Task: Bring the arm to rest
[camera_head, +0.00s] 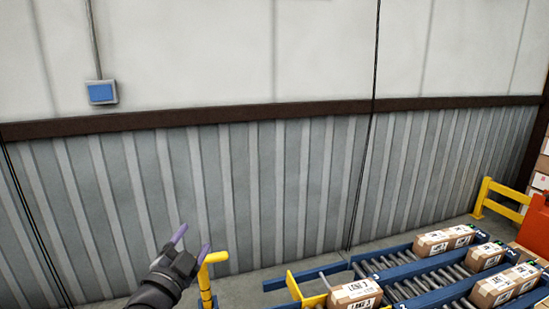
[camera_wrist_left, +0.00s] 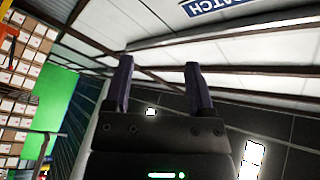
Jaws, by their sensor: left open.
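My left gripper (camera_head: 190,242) comes in from the lower left in the head view, in front of the grey corrugated wall. Its two purple-grey fingers are apart and nothing is between them. In the left wrist view the same gripper (camera_wrist_left: 158,85) points up toward the ceiling, with open space between its fingers. My right gripper does not show in either view.
A blue roller conveyor (camera_head: 405,272) at the lower right carries several cartons, one a brown carton (camera_head: 355,294) near its left end. A yellow post (camera_head: 206,280) stands close beside my left gripper. Another yellow rail (camera_head: 500,190) is at the right.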

